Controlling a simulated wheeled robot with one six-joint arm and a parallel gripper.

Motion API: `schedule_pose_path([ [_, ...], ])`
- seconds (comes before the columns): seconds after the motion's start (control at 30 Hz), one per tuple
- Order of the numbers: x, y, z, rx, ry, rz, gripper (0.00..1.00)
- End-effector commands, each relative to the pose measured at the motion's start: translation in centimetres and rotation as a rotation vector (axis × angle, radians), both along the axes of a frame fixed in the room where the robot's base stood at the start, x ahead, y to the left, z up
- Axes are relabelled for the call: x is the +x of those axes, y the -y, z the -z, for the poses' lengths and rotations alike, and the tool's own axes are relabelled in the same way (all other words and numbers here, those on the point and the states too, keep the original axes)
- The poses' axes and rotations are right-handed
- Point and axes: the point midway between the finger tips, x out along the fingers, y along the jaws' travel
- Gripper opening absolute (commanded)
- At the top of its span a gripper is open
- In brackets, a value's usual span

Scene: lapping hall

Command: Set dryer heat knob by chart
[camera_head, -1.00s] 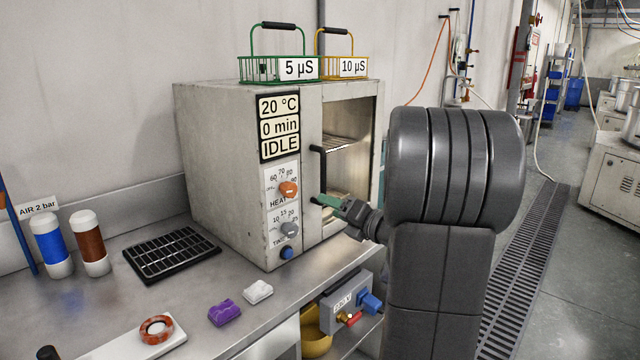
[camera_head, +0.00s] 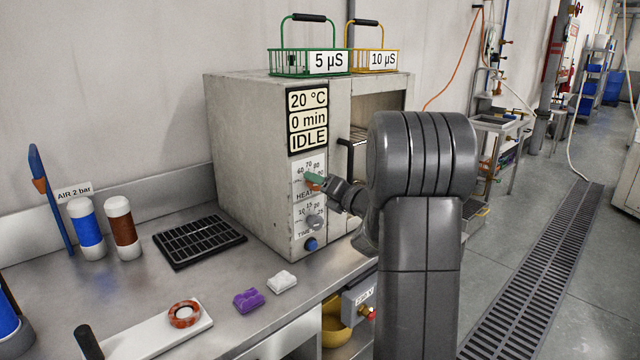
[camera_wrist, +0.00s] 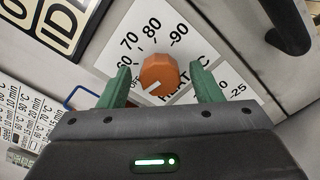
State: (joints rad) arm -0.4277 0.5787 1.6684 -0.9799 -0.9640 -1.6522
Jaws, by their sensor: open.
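The grey dryer (camera_head: 240,150) has a display (camera_head: 307,120) reading 20 °C, 0 min, IDLE. Its orange heat knob (camera_wrist: 158,75) shows in the wrist view with a white mark toward the lower left, near OFF; scale numbers 60 to 90 surround it. My gripper (camera_wrist: 163,84) is open, its green fingers on either side of the knob with gaps visible. In the head view my gripper (camera_head: 315,182) covers most of the knob. A printed chart (camera_wrist: 22,112) with minutes and temperatures lies at the wrist view's left; its rows are small and partly cut off.
The time knob (camera_head: 314,222) and a blue button (camera_head: 310,244) are below. A black door handle (camera_wrist: 287,22) is at the upper right in the wrist view. Green (camera_head: 290,62) and yellow (camera_head: 377,60) baskets stand on top. A black rack (camera_head: 200,240) lies left.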

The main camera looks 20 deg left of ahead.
Motion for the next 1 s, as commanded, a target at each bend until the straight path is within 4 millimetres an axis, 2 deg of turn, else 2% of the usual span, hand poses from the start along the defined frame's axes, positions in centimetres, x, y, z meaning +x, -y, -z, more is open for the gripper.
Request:
schedule_pose_path([
  [0.33,0.14,-0.31,0.04,0.0,0.0,0.0,0.57],
  [0.5,0.14,-0.3,0.03,0.0,0.0,0.0,0.23],
  [0.57,0.14,-0.29,0.03,0.0,0.0,0.0,0.14],
  [1.0,0.14,-0.26,0.16,0.037,-0.087,0.001,0.14],
])
